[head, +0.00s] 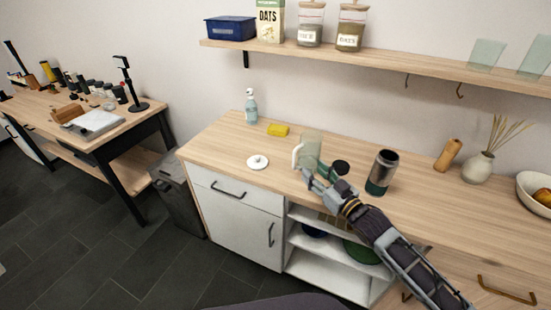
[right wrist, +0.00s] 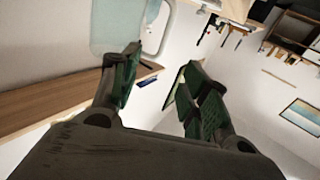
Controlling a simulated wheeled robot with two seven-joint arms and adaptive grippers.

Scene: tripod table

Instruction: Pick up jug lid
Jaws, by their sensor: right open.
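The jug lid (head: 257,163), a round white disc with a small knob, lies flat on the wooden counter, left of the jug. The jug (head: 311,147) is pale green and see-through with a whitish handle on its left side. It also shows at the top of the right wrist view (right wrist: 115,30). My right gripper (head: 315,176) is open and empty in front of the jug, to the right of the lid and apart from it. Its green finger pads (right wrist: 160,85) stand apart in the right wrist view. My left gripper is out of view.
A yellow sponge (head: 278,129) and a spray bottle (head: 251,106) stand behind the lid. A small black lid (head: 341,167) and a steel and green tumbler (head: 382,172) are right of the jug. The counter (head: 219,150) left of the lid is clear.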

